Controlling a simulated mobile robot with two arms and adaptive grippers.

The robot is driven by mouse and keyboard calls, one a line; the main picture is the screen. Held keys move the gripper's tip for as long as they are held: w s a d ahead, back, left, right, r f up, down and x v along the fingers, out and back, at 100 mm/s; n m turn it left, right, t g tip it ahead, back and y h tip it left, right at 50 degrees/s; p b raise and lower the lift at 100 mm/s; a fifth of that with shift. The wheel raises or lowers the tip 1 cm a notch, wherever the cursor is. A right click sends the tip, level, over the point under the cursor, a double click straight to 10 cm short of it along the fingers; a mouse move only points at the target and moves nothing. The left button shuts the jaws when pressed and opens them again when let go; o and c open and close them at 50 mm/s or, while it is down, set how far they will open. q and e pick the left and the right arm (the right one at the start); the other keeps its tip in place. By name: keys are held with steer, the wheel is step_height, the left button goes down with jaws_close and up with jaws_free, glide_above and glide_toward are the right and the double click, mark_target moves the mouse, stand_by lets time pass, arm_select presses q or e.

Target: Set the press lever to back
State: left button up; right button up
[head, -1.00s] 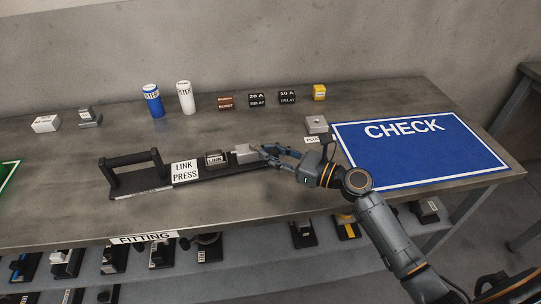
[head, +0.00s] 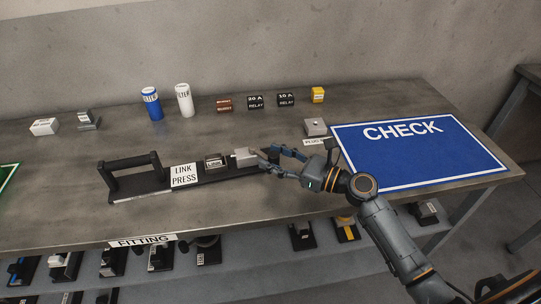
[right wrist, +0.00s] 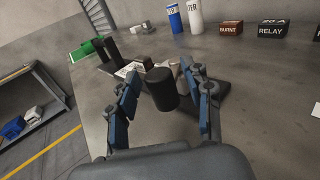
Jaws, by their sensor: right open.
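The link press (head: 128,196) is a long black base on the table, with a black bar handle (head: 135,161) at its left end and a white LINK PRESS label (head: 184,175). A small LINK block (head: 214,161) and a grey block (head: 245,157) sit toward its right end. My right gripper (head: 266,161) is open at that right end. In the right wrist view, a dark cylinder (right wrist: 160,88), which looks like the lever's grip, stands between the open fingers (right wrist: 160,72). I cannot tell if either finger touches it. My left gripper is not in view.
Blue (head: 152,104) and white (head: 183,100) filters stand behind the press, with several small blocks such as a yellow one (head: 318,95). A grey plug block (head: 315,127) is just behind my right gripper. A blue CHECK mat (head: 420,160) lies to the right.

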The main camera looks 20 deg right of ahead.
steer(key=v, duration=1)
steer(key=shift+s+d, duration=0.3)
